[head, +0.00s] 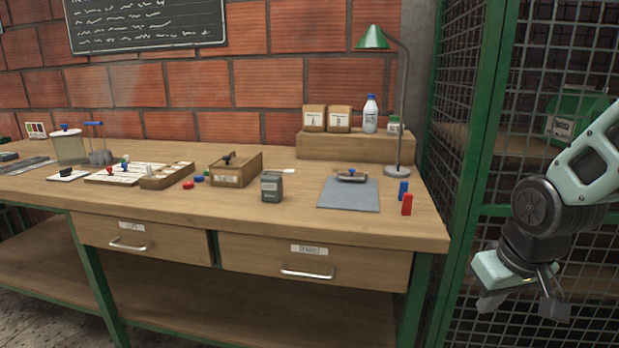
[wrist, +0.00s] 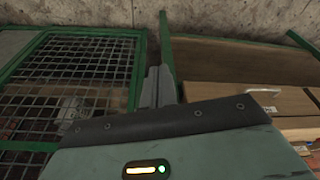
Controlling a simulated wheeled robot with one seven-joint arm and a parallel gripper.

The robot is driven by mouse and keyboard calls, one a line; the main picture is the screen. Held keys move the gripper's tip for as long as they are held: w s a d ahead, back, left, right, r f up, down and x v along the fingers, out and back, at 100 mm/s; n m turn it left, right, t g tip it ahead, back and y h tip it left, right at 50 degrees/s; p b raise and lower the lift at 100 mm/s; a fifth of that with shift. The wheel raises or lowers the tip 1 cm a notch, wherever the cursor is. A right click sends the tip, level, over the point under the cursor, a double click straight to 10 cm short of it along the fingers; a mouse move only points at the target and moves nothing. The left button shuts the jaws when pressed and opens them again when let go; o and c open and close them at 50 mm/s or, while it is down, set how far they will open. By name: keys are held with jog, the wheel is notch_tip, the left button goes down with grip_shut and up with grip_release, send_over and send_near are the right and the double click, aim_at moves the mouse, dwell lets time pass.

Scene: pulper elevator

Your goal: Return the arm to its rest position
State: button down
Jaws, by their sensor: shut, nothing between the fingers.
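My gripper (head: 492,303) hangs at the lower right of the head view, in front of the green-framed mesh cage and to the right of the workbench. It points downward, shut and empty. My pale arm comes in from the right edge above it, bent at a dark round joint. In the wrist view, my grey fingers (wrist: 157,88) stand together beyond the hand's pale body, which fills the bottom of the picture.
The wooden workbench (head: 120,196) holds a lamp (head: 373,38), a grey mat (head: 348,196), bottles, boxes and small coloured blocks. The mesh cage (head: 480,225) stands close behind my arm, with a green container (head: 575,115) inside. The wrist view shows mesh (wrist: 75,85) at left.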

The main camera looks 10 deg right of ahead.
jog(key=s+a+r+n+g, duration=0.15)
jog(key=s+a+n, duration=0.25)
jog(key=s+a, duration=0.45)
jog(key=s+a+n+g, duration=0.25)
jog(key=s+a, duration=0.35)
jog(key=a, duration=0.5)
notch_tip(320, 180, up, 21)
jog(key=t+p, duration=0.1)
jog(key=p, duration=2)
jog(key=shift+s+r+n+y, duration=0.15)
jog(key=shift+n+y, duration=0.2)
jog(key=shift+y, duration=0.05)
jog(key=shift+d, duration=0.1)
